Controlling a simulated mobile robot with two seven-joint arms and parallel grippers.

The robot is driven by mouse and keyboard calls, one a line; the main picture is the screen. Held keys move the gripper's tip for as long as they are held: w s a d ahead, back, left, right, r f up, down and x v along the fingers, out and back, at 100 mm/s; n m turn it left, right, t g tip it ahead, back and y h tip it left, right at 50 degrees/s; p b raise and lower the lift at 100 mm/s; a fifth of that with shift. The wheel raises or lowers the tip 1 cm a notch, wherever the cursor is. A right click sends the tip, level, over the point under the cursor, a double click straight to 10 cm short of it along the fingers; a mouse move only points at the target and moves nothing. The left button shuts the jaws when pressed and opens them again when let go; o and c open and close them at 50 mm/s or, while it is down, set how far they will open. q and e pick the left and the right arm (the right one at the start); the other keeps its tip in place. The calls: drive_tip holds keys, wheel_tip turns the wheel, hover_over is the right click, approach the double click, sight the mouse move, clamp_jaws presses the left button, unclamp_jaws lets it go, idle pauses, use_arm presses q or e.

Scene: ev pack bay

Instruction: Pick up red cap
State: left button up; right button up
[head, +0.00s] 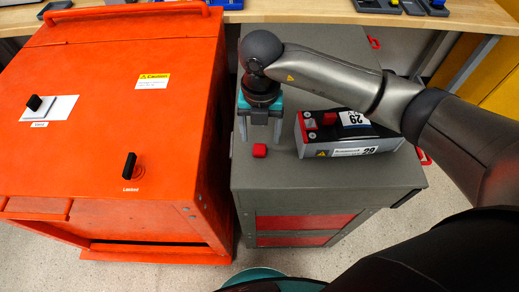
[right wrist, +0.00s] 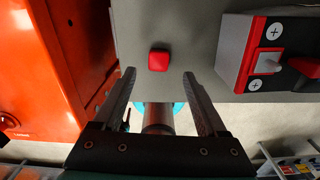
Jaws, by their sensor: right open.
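A small red cap (head: 259,150) lies loose on the grey cabinet top (head: 290,185), left of the battery (head: 345,133). It also shows in the right wrist view (right wrist: 158,60), beyond the fingertips and roughly midway between them. My right gripper (head: 260,138) points down over the cabinet, just behind the cap in the head view. Its jaws are open and empty, and the fingers (right wrist: 160,75) are apart from the cap. My left gripper is not in view.
The battery carries another red cap (head: 329,118) on one terminal, right of my right gripper. A large orange cabinet (head: 100,120) with black knobs stands close on the left. A wooden bench (head: 300,12) runs behind. The cabinet top in front of the loose cap is clear.

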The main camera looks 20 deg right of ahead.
sight(259, 150)
drive_tip(key=f, duration=0.2)
drive_tip(key=f+b, duration=0.1)
drive_tip(key=f, duration=0.2)
drive_tip(key=shift+s+a, duration=0.15)
drive_tip(key=shift+a, duration=0.05)
drive_tip(key=shift+c, duration=0.3)
clamp_jaws()
